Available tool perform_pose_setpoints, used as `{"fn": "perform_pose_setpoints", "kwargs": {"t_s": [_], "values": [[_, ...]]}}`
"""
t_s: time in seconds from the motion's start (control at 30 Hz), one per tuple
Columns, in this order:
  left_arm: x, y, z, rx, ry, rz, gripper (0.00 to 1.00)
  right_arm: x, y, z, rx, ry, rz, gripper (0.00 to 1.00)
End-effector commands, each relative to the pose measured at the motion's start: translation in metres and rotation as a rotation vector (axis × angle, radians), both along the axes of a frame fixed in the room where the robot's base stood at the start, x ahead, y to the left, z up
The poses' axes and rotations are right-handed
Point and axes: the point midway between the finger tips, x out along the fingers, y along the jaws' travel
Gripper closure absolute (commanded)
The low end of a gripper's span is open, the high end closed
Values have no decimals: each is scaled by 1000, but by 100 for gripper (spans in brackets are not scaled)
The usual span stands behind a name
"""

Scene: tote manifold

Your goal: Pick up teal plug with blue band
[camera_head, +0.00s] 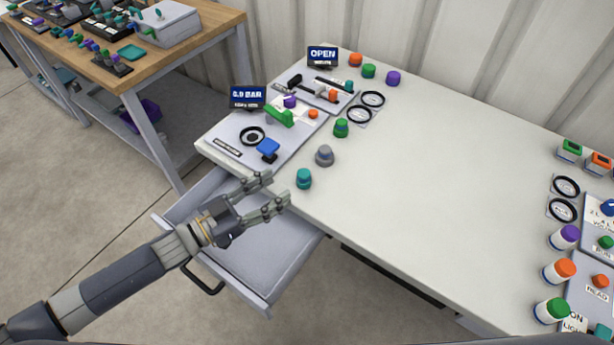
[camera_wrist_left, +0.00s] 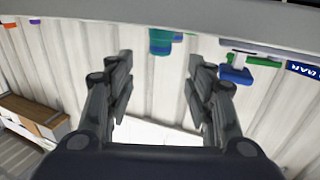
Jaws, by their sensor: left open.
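The teal plug (camera_head: 304,178) stands upright on the white table near its front left edge, with a darker band low on it. In the left wrist view the teal plug (camera_wrist_left: 160,40) shows at the top middle, beyond the gap between my fingers, and its band looks blue. My left gripper (camera_head: 276,188) is open and empty, its fingers pointing toward the plug from the left. It is just short of the plug and not visibly touching it. The left gripper also shows in the wrist view (camera_wrist_left: 160,75) with its fingers spread. My right gripper is not in view.
A grey plug (camera_head: 324,156) and a green plug (camera_head: 341,128) stand behind the teal one. A panel with a blue valve handle (camera_head: 268,148) is at the left. An open drawer (camera_head: 270,270) lies below my left gripper. The table's middle is clear.

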Motion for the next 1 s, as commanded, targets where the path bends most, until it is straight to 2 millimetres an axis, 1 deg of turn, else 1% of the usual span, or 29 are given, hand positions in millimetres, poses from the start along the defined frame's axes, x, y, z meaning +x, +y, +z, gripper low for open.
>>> {"fn": "perform_pose_setpoints", "kwargs": {"t_s": [0.03, 0.1, 0.2, 0.27, 0.37, 0.7, 0.8, 1.0], "values": [[6, -9, 3, -4, -3, -1, 51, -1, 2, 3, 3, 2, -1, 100], [13, -18, 3, -3, -3, -1, 51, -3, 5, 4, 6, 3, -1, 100], [19, -28, 2, -2, -1, 0, 51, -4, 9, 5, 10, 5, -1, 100], [22, -30, 1, -1, -1, 0, 51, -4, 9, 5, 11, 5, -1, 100], [25, -36, 1, -1, -1, 1, 51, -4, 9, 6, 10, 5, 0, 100], [51, -71, -2, 0, -1, 1, 51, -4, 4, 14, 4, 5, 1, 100], [53, -74, -3, 1, -1, 1, 51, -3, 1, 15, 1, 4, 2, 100], [53, -74, -3, 1, 0, 1, 51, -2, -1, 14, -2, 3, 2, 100]]}}
